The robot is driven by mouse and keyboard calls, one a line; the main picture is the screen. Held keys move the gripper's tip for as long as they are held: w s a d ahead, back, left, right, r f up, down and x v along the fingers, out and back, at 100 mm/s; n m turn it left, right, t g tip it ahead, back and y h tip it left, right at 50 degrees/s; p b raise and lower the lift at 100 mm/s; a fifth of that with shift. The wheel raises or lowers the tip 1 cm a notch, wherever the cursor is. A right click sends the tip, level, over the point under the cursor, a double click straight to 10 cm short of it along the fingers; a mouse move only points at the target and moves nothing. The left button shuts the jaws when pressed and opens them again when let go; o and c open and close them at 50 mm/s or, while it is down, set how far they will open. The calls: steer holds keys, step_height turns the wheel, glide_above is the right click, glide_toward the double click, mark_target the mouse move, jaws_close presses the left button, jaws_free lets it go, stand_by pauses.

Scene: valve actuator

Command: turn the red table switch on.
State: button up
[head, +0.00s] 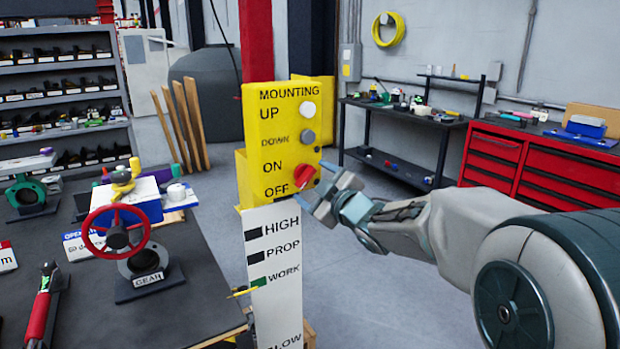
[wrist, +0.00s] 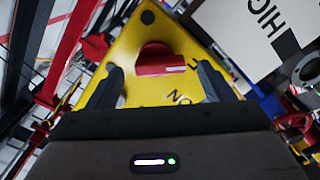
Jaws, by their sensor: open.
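The red switch (head: 304,175) is a round knob on the lower right of the yellow control panel (head: 258,130), beside the words ON and OFF. In the wrist view the red knob (wrist: 163,62) sits between and just beyond my fingertips, with a raised grip bar across it. My gripper (head: 325,188) is at the panel's right side, close to the knob, its fingers pointing toward the panel. In the wrist view my gripper's two dark fingers (wrist: 161,82) are spread on either side of the knob; whether they touch it I cannot tell.
A white sign (head: 275,270) reading HIGH, PROP, WORK stands below the panel. White (head: 309,109) and grey (head: 308,136) buttons sit above the switch. A dark workbench (head: 190,310) with a red handwheel valve (head: 116,232) is at left. Open floor lies behind the panel.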

mark_target(305, 176)
steer(key=shift+x, duration=1.4)
steer(key=c, duration=1)
